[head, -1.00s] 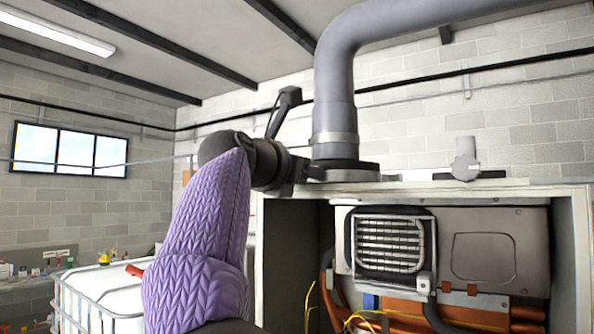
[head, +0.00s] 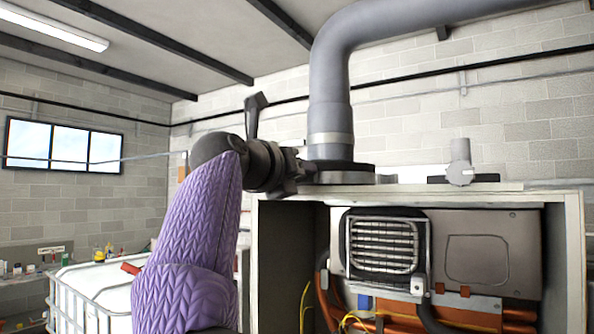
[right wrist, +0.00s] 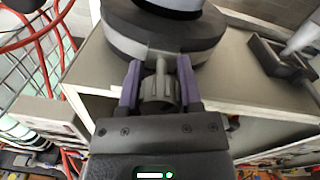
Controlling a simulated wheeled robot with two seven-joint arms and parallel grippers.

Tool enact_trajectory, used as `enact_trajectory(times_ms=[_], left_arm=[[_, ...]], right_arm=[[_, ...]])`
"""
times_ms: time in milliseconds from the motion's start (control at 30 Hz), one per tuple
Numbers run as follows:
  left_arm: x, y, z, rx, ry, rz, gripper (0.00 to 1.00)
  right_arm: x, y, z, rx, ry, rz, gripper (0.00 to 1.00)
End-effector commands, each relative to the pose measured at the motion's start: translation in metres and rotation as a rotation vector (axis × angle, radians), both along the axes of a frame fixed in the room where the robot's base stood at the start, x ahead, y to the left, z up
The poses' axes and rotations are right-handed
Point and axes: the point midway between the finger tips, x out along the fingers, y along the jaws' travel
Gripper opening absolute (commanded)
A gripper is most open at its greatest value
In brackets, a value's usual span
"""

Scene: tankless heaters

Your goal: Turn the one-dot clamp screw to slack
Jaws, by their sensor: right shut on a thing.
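The clamp screw is a ridged grey knob (right wrist: 158,90) on the dark round collar (right wrist: 125,30) in the right wrist view. My right gripper (right wrist: 160,85) has its purple fingers on either side of the knob, shut on it. In the head view this gripper (head: 293,165) reaches the left side of the flue collar (head: 345,169), at the foot of the grey flue pipe (head: 330,90). The screw is hidden there by the gripper. No dot mark can be made out. My left gripper is out of view.
The collar sits on the heater cabinet (head: 573,260), which is open in front with pipes and wires inside. A short capped stub (head: 460,165) stands to the right on the top. A white caged tank (head: 95,285) is at lower left.

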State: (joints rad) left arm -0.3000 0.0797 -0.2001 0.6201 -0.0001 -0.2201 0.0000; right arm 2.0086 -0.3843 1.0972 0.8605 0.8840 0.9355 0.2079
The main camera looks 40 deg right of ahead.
Motion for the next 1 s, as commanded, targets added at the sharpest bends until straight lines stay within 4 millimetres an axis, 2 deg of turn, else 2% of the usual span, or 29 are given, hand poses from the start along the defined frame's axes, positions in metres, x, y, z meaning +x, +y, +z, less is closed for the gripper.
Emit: enact_trajectory(times_ms=[300,733,767,900,1000], left_arm=[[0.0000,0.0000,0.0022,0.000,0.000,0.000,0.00],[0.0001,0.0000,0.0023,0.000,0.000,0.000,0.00],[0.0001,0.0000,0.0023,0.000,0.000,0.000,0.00],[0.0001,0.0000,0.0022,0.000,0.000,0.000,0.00],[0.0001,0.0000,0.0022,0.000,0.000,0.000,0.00]], right_arm=[[0.0000,0.0008,0.0022,-0.040,0.079,0.002,0.00],[-0.0001,0.0008,0.0024,-0.044,0.087,0.001,0.00],[-0.0001,0.0008,0.0024,-0.044,0.087,0.001,0.47],[0.0000,0.0006,0.0018,-0.042,0.088,0.001,0.77],[0.0000,0.0005,0.0013,-0.041,0.088,0.001,0.80]])
